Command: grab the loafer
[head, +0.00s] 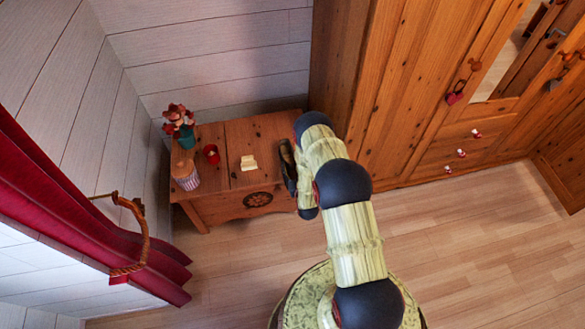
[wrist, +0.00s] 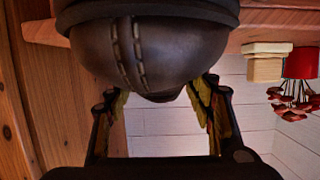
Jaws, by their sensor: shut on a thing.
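The loafer (head: 288,168) is a dark shoe at the right end of the wooden chest, partly hidden behind my arm in the head view. In the wrist view the dark brown leather loafer (wrist: 150,50), with a stitched seam, fills the upper middle. My gripper (wrist: 165,95) has a finger on each side of the shoe's lower part and is shut on it. The fingertips are partly hidden by the shoe. In the head view my gripper is hidden behind my arm.
The wooden chest (head: 225,205) holds a flower vase (head: 186,140), a red cup (head: 211,154), a cream block (head: 248,163) and a striped container (head: 186,177). A tall wardrobe (head: 400,90) stands close on the right. A red curtain (head: 70,200) hangs at left. The floor (head: 460,240) is clear.

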